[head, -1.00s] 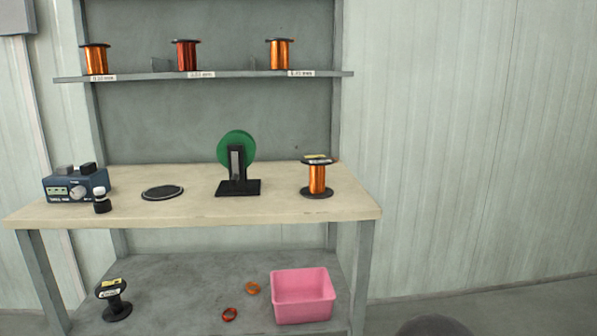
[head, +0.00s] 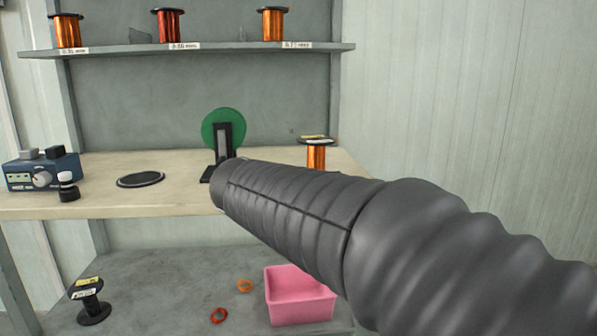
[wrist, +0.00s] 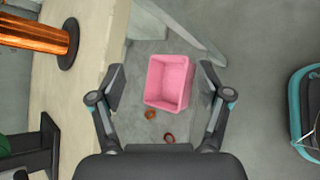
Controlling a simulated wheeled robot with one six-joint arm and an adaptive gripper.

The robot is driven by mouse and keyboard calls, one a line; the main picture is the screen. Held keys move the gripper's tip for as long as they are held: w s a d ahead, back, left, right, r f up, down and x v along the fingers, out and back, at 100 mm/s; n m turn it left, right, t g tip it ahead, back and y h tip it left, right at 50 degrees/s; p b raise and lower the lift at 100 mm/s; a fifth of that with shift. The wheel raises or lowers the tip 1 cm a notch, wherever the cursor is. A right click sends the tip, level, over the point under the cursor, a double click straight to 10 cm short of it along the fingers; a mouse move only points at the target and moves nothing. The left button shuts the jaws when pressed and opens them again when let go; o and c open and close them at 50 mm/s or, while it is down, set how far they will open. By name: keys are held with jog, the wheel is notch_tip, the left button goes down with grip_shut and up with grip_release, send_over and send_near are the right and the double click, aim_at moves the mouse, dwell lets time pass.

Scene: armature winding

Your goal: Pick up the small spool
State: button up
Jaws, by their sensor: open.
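Several spools are in view, and I cannot tell for certain which is the small one. A copper-wound spool (head: 316,157) stands upright on the bench at right, its lower part hidden by my arm. It also shows at the upper left of the wrist view (wrist: 35,36). A black spool with no copper showing (head: 91,303) stands on the lower shelf at left. Copper-wound spools (head: 68,32), (head: 168,26), (head: 273,24) stand on the upper shelf. My gripper (wrist: 162,78) is open and empty, apart from every spool, with the lower shelf beyond its fingers in the wrist view.
A pink bin (head: 300,299) and two wire rings (head: 219,316), (head: 245,286) lie on the lower shelf. On the bench (head: 105,198) are a green wheel on a black stand (head: 222,130), a dark disc (head: 140,180), a blue control box (head: 42,171) and a small white-topped bottle (head: 67,187).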

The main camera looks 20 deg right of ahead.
jog(key=w+r+n+t+h+b, duration=0.1)
jog(key=w+r+n+h+b, duration=0.2)
jog(key=w, duration=0.5)
jog(key=n+t+h, duration=0.2)
jog(key=n+h, duration=0.1)
jog(key=n, duration=0.2)
send_near(311, 152)
jog(key=shift+s+a+f, duration=0.25)
jog(key=shift+s+a, duration=0.1)
jog(key=shift+a, duration=0.25)
jog(key=shift+w+d+r, duration=0.1)
jog(key=shift+w+d, duration=0.15)
jog(key=x, duration=0.7)
jog(key=shift+d, duration=0.3)
jog(key=shift+b+x, duration=0.55)
jog(key=shift+x, duration=2.25)
jog(key=shift+a+r, duration=0.1)
jog(key=shift+c, duration=0.3)
jog(key=c, duration=1.2)
jog(key=shift+c, duration=1)
